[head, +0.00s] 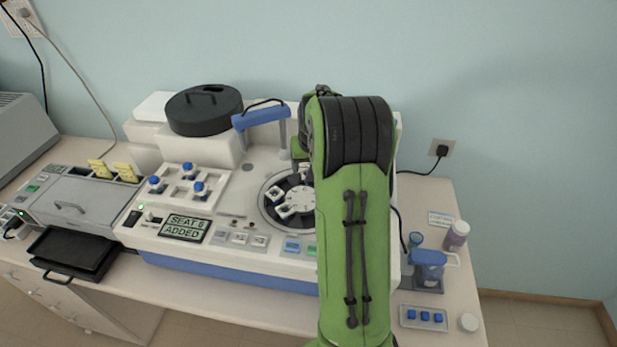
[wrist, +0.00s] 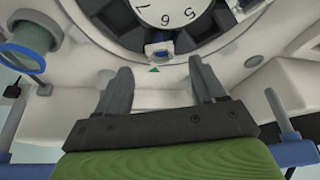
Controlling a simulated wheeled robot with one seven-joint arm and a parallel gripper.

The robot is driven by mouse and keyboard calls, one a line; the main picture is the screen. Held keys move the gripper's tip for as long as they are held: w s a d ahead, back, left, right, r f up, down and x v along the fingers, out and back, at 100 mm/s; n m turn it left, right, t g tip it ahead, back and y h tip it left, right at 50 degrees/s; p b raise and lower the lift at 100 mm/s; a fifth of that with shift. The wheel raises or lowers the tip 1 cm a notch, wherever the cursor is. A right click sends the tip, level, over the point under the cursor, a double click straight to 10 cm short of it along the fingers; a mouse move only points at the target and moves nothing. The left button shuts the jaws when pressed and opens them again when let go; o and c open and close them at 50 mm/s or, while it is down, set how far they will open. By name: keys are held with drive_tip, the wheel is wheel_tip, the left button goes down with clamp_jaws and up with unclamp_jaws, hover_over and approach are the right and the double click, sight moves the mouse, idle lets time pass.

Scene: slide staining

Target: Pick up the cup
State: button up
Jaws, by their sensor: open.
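No thing is clearly marked as the cup. One candidate is a small white and blue piece (wrist: 159,50) in a seat at the rim of the numbered rotor (wrist: 196,12), beside a green triangle mark in the wrist view. My gripper (wrist: 155,78) is open, its two grey fingers apart with nothing held. Its fingertips point towards that piece, which shows beyond and between them. In the head view my arm hides the gripper and part of the rotor (head: 300,199). White blocks (head: 287,211) sit in the rotor.
The machine's display (head: 185,228) reads "SEAT 6 ADDED". Blue-knobbed pieces (head: 199,187) stand in a white rack at left. A black lid (head: 204,110) rests behind.

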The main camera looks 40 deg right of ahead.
sight(308, 185)
drive_tip(key=x, duration=0.4)
drive_tip(key=shift+w+a+f+p, duration=0.1)
drive_tip(key=shift+f+p, duration=0.15)
drive_tip(key=shift+p, duration=0.15)
drive_tip(key=shift+w+f, duration=0.15)
drive_tip(key=shift+f, duration=0.2)
drive_tip(key=shift+r, duration=0.1)
drive_tip(key=shift+c, duration=0.9)
drive_tip(key=c, duration=0.9)
